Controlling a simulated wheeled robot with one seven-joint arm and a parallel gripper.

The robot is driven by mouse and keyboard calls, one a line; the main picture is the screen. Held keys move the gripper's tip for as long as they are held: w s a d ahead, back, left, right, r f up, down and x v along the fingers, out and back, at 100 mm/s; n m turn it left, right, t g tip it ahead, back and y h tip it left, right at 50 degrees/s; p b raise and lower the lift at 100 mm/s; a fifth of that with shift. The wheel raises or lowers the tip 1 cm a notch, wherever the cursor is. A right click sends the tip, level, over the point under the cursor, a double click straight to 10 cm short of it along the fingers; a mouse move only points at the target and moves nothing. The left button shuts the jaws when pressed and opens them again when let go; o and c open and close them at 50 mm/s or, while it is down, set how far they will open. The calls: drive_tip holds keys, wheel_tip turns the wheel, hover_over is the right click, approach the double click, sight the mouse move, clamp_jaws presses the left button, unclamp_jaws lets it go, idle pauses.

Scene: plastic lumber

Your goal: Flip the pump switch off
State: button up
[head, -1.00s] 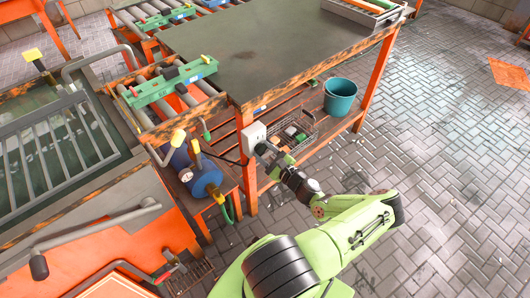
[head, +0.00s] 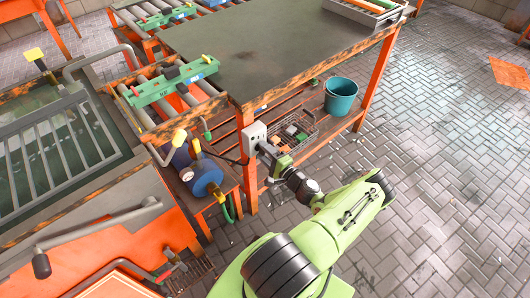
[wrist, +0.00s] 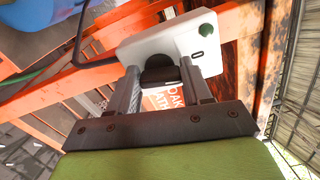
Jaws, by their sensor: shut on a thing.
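The pump switch is a pale box (head: 254,138) on the orange table leg. In the wrist view the white box (wrist: 140,48) bears a dark knob (wrist: 158,70), a green button (wrist: 208,30) and a "0" mark. My gripper (head: 264,148) is at the lower right of the box. In the wrist view the fingers of my gripper (wrist: 160,85) straddle the dark knob and are shut on it. The finger ends reach close to the box face. The blue pump (head: 207,180) stands left of the switch.
A wire basket (head: 298,130) and a teal bucket (head: 340,96) stand on the lower shelf right of my gripper. The dark tabletop (head: 270,50) is above them. An orange frame rail (wrist: 70,88) runs behind the box. The paved floor (head: 440,150) at right is mostly clear.

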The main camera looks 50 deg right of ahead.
drive_tip(key=shift+f+n, duration=0.1)
drive_tip(key=shift+n, duration=1)
drive_tip(key=o, duration=1.1)
drive_tip(key=shift+c, duration=0.2)
drive_tip(key=shift+s, duration=0.1)
drive_tip(key=p+v, duration=0.2)
drive_tip(key=v, duration=1.3)
drive_tip(key=shift+s+p, duration=0.3)
drive_tip(key=shift+p, duration=0.05)
drive_tip(key=shift+a, duration=0.1)
